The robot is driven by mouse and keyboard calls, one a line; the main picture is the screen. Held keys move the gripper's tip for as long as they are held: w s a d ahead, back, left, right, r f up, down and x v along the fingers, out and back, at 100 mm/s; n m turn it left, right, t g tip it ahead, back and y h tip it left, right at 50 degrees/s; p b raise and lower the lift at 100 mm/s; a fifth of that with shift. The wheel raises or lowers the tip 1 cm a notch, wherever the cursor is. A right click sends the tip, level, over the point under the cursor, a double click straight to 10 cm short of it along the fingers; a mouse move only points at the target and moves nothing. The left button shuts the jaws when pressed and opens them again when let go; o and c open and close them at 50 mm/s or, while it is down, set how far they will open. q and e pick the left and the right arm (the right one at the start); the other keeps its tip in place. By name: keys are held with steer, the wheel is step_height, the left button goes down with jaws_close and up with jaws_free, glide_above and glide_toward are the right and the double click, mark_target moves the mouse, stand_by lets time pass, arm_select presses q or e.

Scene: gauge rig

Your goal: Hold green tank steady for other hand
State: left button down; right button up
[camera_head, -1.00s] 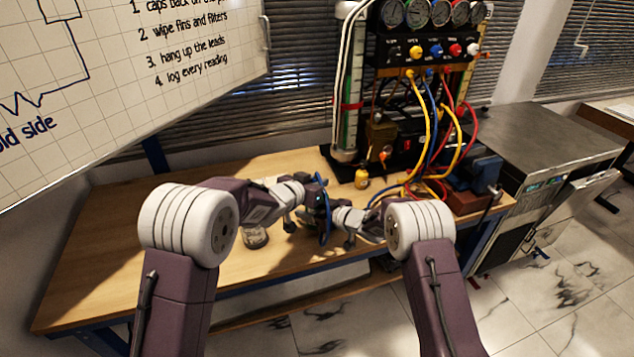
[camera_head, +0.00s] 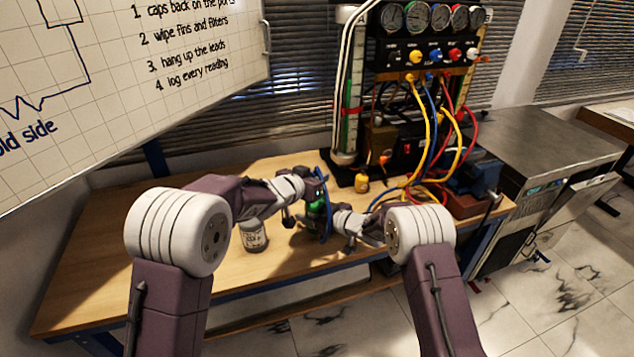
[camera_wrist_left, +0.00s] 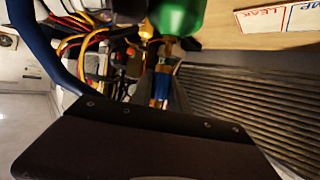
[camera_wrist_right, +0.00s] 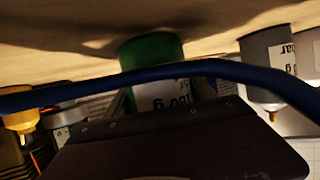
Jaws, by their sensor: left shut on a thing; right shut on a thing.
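The green tank (camera_head: 317,207) shows between my two grippers above the bench, partly hidden by them. It also shows at the top of the left wrist view (camera_wrist_left: 176,15), and with a white label in the right wrist view (camera_wrist_right: 150,52). My right gripper (camera_head: 330,213) is shut on the tank's body. My left gripper (camera_head: 316,186) is shut on a blue and brass fitting (camera_wrist_left: 161,85) in line with the tank's narrow end. Whether the fitting is seated on the tank I cannot tell. A blue hose (camera_wrist_right: 215,67) loops close by both grippers.
A grey labelled can (camera_head: 252,236) stands on the wooden bench (camera_head: 110,255), left of the grippers. A yellow bottle (camera_head: 361,183) stands behind them. The gauge rig (camera_head: 430,55) with coloured hoses is at the back right. The bench's left part is clear.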

arm_select(q)
steer(key=shift+r, duration=1.1)
arm_select(e)
steer(key=o, duration=1.8)
steer(key=v, duration=1.2)
steer(key=shift+s, duration=0.1)
